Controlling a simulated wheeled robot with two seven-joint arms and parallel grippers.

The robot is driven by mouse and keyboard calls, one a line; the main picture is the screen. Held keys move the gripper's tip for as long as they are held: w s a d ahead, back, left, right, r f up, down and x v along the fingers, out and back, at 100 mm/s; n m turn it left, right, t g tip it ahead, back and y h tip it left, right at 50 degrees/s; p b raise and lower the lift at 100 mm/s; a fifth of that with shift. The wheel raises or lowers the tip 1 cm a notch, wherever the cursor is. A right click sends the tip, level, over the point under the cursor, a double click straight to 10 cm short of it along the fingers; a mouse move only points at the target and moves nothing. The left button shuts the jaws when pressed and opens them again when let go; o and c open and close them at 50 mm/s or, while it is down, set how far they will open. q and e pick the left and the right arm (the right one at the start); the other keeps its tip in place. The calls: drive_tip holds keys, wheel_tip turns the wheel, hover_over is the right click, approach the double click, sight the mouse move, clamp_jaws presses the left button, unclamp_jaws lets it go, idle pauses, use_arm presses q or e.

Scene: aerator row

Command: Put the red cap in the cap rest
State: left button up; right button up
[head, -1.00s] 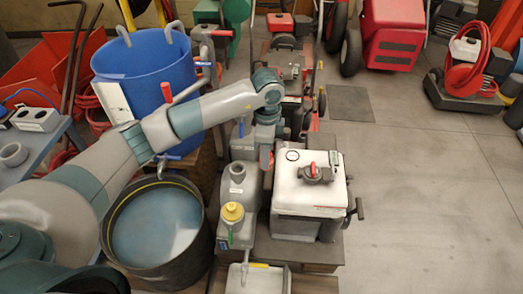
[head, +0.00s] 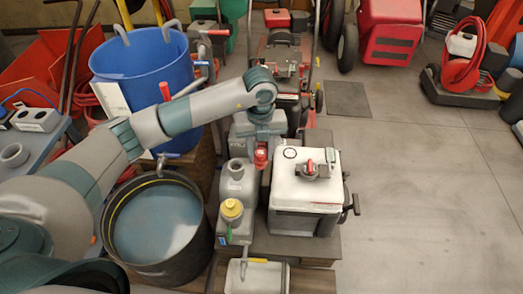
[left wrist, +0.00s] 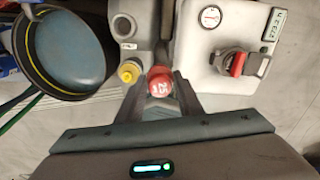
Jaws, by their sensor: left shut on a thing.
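The red cap (head: 261,158) is between the fingers of my left gripper (head: 261,155), which is shut on it. In the left wrist view the red cap (left wrist: 160,82) shows its top with a pale "25", and the left gripper's fingers (left wrist: 161,94) are on either side of it. The cap is over the gap between the grey tank housing and the white-topped box; its height above them is hard to judge. I cannot tell for certain which part is the cap rest. A shallow pale tray (head: 258,277) stands at the near end of the row.
A yellow cap (head: 232,210) sits on the grey housing (head: 237,185). The white box (head: 303,180) with a red-handled valve (head: 311,170) stands at right. A black tub (head: 157,232) of water and a blue barrel (head: 145,82) stand at left. Open floor lies at right.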

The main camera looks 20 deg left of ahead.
use_arm(q)
drive_tip(key=m, duration=0.4)
drive_tip(key=s+r+m, duration=0.1)
drive_tip(key=shift+a+m+p, duration=0.1)
drive_tip(key=shift+m+p, duration=0.3)
drive_tip(key=m, duration=0.3)
drive_tip(key=s+m, duration=0.1)
drive_tip(key=m, duration=0.1)
drive_tip(key=shift+r+m+p, duration=0.3)
drive_tip(key=shift+r+p, duration=0.05)
drive_tip(key=shift+p, duration=0.05)
drive_tip(key=s+r+m+p, duration=0.2)
drive_tip(key=m, duration=1.3)
drive_tip(key=s+r+m+p, duration=0.2)
drive_tip(key=s+m, duration=0.1)
drive_tip(key=m, duration=1.2)
drive_tip(key=shift+a, duration=0.45)
use_arm(e)
drive_tip(key=shift+t+y, duration=0.3)
drive_tip(key=shift+t, duration=0.6)
drive_tip(key=f, duration=0.1)
drive_tip(key=a+f, duration=0.1)
drive_tip(key=f, duration=0.3)
drive_tip(key=shift+s+a, duration=0.15)
drive_tip(key=shift+a, duration=0.2)
use_arm(q)
drive_tip(key=shift+s+f, duration=0.1)
drive_tip(key=shift+s, duration=0.05)
use_arm(e)
drive_tip(key=shift+s+f, duration=0.1)
